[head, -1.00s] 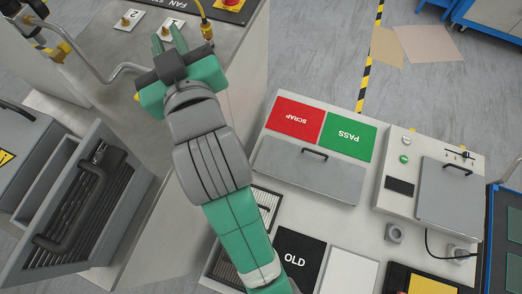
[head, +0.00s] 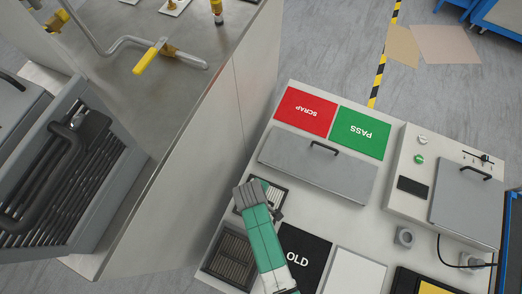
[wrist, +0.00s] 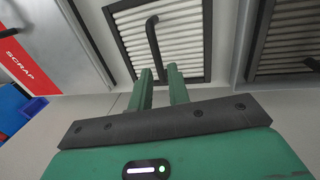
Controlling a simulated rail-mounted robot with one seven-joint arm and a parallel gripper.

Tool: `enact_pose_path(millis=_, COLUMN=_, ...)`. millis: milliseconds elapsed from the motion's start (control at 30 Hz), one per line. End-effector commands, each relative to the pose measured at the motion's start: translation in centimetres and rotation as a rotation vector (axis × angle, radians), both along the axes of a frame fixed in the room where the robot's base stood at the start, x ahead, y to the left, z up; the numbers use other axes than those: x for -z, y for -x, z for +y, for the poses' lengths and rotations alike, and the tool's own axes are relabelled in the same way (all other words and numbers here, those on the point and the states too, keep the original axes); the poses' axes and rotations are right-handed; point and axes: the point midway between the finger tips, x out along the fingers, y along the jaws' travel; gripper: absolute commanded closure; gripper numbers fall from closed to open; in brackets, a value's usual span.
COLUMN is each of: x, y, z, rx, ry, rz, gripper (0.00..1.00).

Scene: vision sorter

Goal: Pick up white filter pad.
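The white filter pad (wrist: 185,45) has white pleats in a black frame with a dark curved handle across it. It fills the upper middle of the wrist view. In the head view my arm covers much of it, and only part of it (head: 275,193) shows. My gripper (wrist: 160,73) is over the pad's near edge, with its two green fingers apart and nothing held. The handle's near end appears between the fingertips; I cannot tell whether they touch it. In the head view the fingers are hidden by my arm.
A dark filter (head: 232,258) sits beside the pad. A grey lid with a handle (head: 318,165) lies beyond it, then red SCRAP (head: 306,110) and green PASS (head: 361,132) areas. A black OLD mat (head: 300,262) and a plain white mat (head: 352,272) lie nearby.

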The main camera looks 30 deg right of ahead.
Motion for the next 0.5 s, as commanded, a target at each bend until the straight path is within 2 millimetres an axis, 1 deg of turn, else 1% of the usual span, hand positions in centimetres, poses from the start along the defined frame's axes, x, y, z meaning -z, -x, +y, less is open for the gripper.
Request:
enact_pose_path(millis=33, x=0.7, y=0.0, z=-0.1, rx=0.001, ry=0.0, rz=0.001, gripper=0.82)
enact_pose_path(millis=167, x=1.2, y=-0.1, z=-0.3, rx=0.002, ry=0.0, rz=0.0, gripper=0.82)
enact_pose_path(millis=400, x=5.2, y=-0.6, z=-1.2, rx=0.002, ry=0.0, rz=-0.002, gripper=0.82)
enact_pose_path(millis=500, x=5.9, y=-0.7, z=-1.3, rx=0.002, ry=0.0, rz=-0.002, gripper=0.82)
